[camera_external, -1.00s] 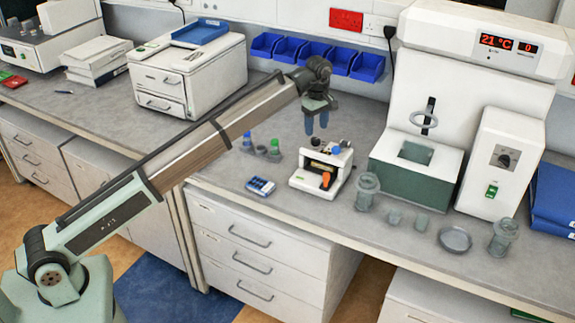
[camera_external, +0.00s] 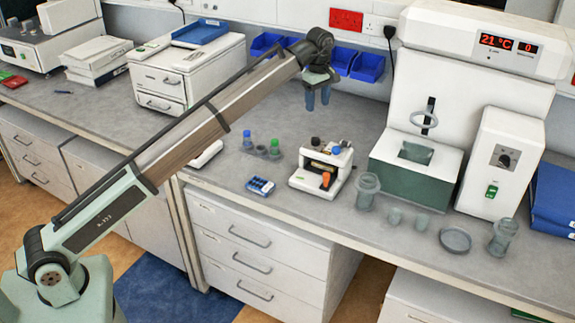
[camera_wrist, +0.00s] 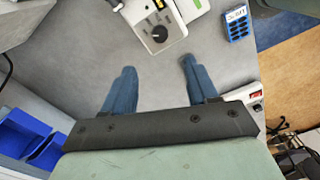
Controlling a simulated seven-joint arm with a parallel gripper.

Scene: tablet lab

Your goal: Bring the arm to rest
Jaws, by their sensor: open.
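My gripper (camera_external: 317,99) has two blue fingers pointing down, and it hangs empty above the grey bench (camera_external: 230,180), behind the small white device with an orange knob (camera_external: 322,168). In the wrist view my gripper (camera_wrist: 155,82) shows its fingers spread apart with only grey bench between them. That white device (camera_wrist: 160,32) lies beyond the fingertips at the top of the wrist view. The blue block (camera_wrist: 238,22) is to its right there.
Blue wall bins (camera_external: 366,66) are behind my gripper. A tall white machine (camera_external: 470,100) stands at the right, with glass jars (camera_external: 367,192) in front. Small bottles with blue and green caps (camera_external: 247,138) and a blue block (camera_external: 260,186) stand left of the white device. A white printer-like box (camera_external: 190,75) is further left.

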